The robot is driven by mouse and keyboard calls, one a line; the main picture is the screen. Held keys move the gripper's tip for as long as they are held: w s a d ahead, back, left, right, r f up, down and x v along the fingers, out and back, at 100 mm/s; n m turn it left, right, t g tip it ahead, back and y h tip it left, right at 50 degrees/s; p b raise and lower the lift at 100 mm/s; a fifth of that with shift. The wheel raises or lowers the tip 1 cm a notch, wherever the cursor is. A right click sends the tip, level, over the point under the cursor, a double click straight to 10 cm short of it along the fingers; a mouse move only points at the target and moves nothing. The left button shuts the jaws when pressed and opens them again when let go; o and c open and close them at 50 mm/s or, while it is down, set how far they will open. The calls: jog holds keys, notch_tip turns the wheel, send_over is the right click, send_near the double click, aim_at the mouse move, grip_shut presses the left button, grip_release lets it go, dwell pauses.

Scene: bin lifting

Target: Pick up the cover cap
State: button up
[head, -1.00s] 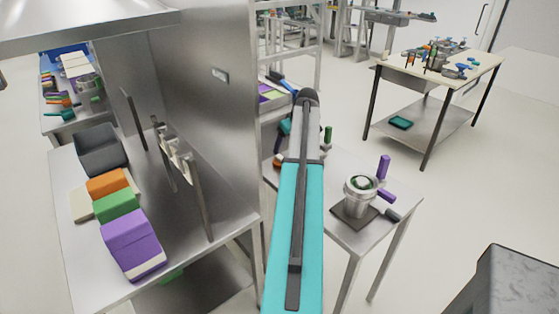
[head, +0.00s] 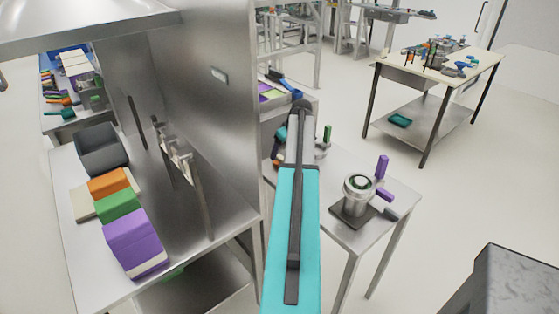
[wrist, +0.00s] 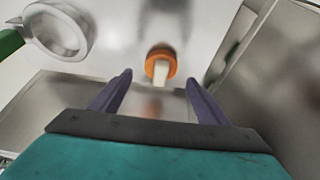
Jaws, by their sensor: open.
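An orange round piece with a pale block-like stem (wrist: 159,54), which looks like the cover cap, shows in the wrist view on a light metal surface. My gripper (wrist: 157,80) is open, its two dark purple fingers apart to the left and right of the piece in the picture. Nothing is between the fingertips, and the cap appears just beyond them. In the head view my arm hides the gripper and most of that spot.
A grey ring with a green handle (wrist: 60,32) lies left of the cap in the wrist view. In the head view a metal pot (head: 358,192) stands on a dark plate on the small steel table (head: 345,236). A tall steel panel (head: 205,110) rises left of my arm.

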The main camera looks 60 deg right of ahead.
aim_at(280, 156)
jog(key=shift+w+p+x, duration=0.15)
jog(key=shift+p+x, duration=0.35)
jog(key=shift+x, duration=0.2)
jog(key=shift+w+p+x, duration=0.15)
jog(key=shift+p+x, duration=0.3)
jog(key=shift+x, duration=0.25)
jog(key=shift+p+x, duration=0.3)
jog(key=shift+x, duration=0.6)
jog(key=shift+d, duration=0.1)
jog(key=c, duration=1)
jog(key=shift+r, duration=0.1)
jog(key=shift+r+b, duration=1.8)
jog(key=shift+r, duration=3.1)
